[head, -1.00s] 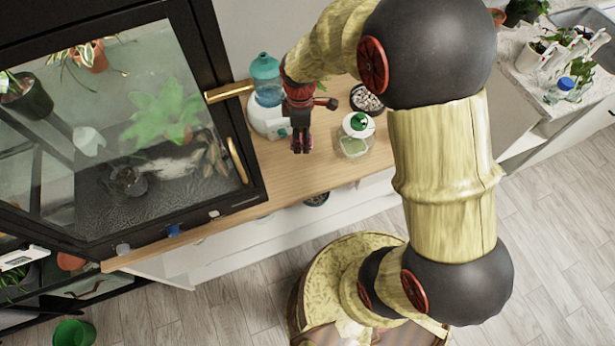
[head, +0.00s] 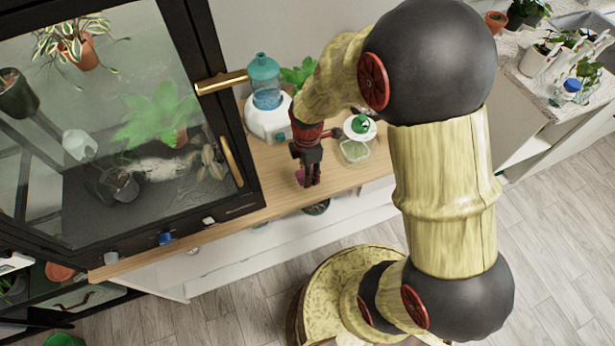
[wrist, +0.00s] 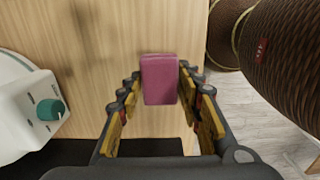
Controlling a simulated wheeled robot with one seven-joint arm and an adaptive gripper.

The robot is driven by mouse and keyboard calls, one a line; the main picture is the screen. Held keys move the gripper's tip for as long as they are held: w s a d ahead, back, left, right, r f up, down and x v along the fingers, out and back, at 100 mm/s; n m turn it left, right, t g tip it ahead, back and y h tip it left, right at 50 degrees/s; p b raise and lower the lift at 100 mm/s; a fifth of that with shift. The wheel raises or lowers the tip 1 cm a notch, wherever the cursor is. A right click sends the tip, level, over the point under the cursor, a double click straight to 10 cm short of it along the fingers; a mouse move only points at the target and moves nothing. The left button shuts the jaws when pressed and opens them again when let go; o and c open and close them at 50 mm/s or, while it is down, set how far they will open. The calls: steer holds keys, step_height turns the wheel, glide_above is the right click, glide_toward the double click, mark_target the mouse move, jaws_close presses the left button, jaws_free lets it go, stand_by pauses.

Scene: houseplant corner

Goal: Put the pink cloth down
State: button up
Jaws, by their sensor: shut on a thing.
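The pink cloth (wrist: 160,80) is a small folded block between the two fingertips of my gripper (wrist: 158,84) in the wrist view. My gripper is shut on it. In the head view my gripper (head: 309,183) points down over the front part of the wooden counter (head: 240,205). A bit of the pink cloth (head: 299,176) shows at the left of the fingers there. I cannot tell whether the cloth touches the counter.
A white dispenser with a teal top (head: 265,95) stands behind my gripper, left. A green-lidded jar (head: 358,140) stands to its right. A glass plant cabinet (head: 120,130) with brass handles is at left. Bare counter lies between cabinet and gripper; its front edge is close.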

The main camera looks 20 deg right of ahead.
steer(key=shift+f, duration=1.05)
steer(key=shift+f, duration=0.2)
steer(key=o, duration=1)
steer(key=shift+r, duration=0.1)
steer(key=s+r+m+t+p, duration=0.2)
steer(key=s+r+m, duration=0.15)
steer(key=r, duration=0.95)
steer(key=s+r+m+t+p, duration=0.15)
steer(key=r+m, duration=0.35)
steer(key=r, duration=0.9)
steer(key=s+r+m+t, duration=0.1)
steer(key=s+r+m, duration=0.3)
steer(key=s+r+m+t, duration=0.1)
steer(key=s+r+m, duration=0.3)
steer(key=s+m, duration=0.1)
steer(key=shift+m, duration=0.25)
